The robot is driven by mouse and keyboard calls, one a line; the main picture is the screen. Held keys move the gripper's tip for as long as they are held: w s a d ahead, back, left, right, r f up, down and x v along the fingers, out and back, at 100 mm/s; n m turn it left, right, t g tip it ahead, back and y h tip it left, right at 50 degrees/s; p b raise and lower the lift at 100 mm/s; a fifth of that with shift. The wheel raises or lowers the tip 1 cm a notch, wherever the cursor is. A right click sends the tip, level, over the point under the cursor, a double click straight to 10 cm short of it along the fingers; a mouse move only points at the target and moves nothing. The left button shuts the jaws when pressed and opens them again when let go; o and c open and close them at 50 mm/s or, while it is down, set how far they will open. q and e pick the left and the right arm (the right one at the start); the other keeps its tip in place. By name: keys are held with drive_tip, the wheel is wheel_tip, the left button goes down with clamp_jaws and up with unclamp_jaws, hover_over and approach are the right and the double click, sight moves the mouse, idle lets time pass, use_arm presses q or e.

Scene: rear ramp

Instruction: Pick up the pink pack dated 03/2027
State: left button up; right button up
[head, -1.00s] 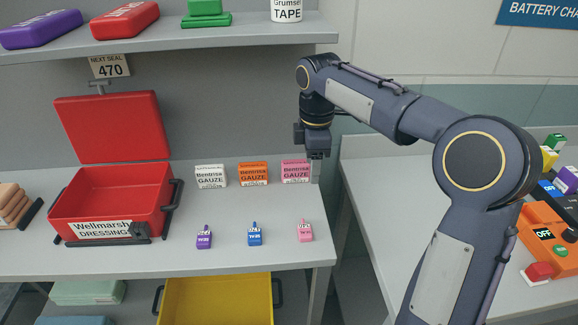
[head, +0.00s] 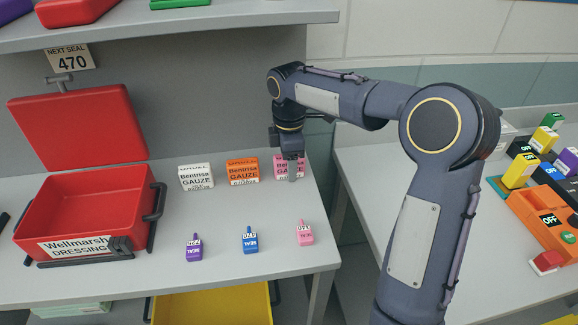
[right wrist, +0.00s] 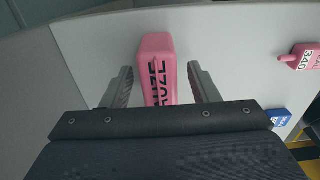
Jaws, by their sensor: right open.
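The pink pack of gauze (head: 281,164) stands at the right end of a row on the shelf's work surface. My right gripper (head: 292,176) points down at it and hides part of its front. In the right wrist view the pink pack (right wrist: 157,45) lies between the two open fingers of the gripper (right wrist: 159,82), with a gap on each side. No date can be read on the pack. My left gripper is not in view.
An orange pack (head: 242,170) and a white pack (head: 196,177) stand left of the pink one. Purple (head: 194,250), blue (head: 249,241) and pink (head: 305,236) seals are in front. An open red case (head: 85,210) is at left, an upper shelf (head: 200,24) above.

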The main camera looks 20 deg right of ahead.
drive_tip(key=shift+f, duration=0.3)
drive_tip(key=c, duration=1)
drive_tip(key=shift+c, duration=0.2)
